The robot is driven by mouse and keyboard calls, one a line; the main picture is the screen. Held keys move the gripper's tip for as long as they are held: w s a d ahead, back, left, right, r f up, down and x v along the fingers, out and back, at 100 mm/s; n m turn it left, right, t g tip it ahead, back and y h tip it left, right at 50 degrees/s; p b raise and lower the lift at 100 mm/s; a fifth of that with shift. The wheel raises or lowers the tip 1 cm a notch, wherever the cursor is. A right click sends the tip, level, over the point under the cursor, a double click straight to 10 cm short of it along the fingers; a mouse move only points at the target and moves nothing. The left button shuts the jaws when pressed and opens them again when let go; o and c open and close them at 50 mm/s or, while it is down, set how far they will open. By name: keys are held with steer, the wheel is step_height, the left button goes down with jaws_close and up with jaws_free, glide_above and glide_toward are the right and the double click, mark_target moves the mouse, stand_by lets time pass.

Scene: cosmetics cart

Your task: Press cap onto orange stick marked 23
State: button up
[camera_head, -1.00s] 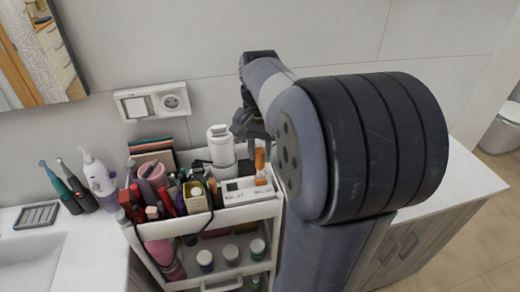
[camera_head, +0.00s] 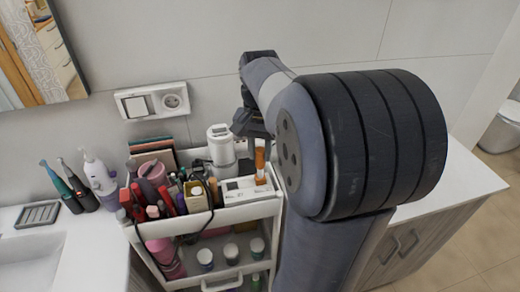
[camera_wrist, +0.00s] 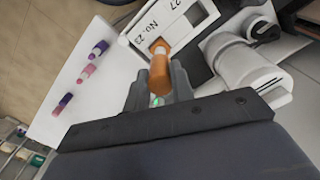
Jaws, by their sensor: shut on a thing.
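The orange stick (camera_wrist: 159,44) stands in the slot marked "No. 23" in a white holder (camera_wrist: 135,42). A pale band shows near its upper part in the wrist view. An orange-brown cap (camera_wrist: 160,74) is between the fingers of my gripper (camera_wrist: 158,92), which is shut on it. The cap is in line with the stick; I cannot tell how fully it is seated. In the head view my gripper (camera_head: 256,133) is above the holder at the cart's right end, with the orange cap (camera_head: 260,158) below it. The fingertips are partly hidden there.
A white device (camera_head: 221,146) stands close to the left of my gripper. Bottles and tubes crowd the cart's left side (camera_head: 150,180). The wall (camera_head: 200,50) is behind.

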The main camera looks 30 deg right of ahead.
mark_target(260, 161)
steer(key=shift+f+b, duration=1)
steer(key=shift+f, duration=0.9)
stand_by(1.4)
steer(key=o, duration=1.5)
steer(key=shift+r, duration=0.1)
steer(key=shift+r+p, duration=3.6)
steer(key=shift+r, duration=0.4)
steer(key=shift+f, duration=0.1)
steer(key=shift+c, duration=0.4)
jaws_close()
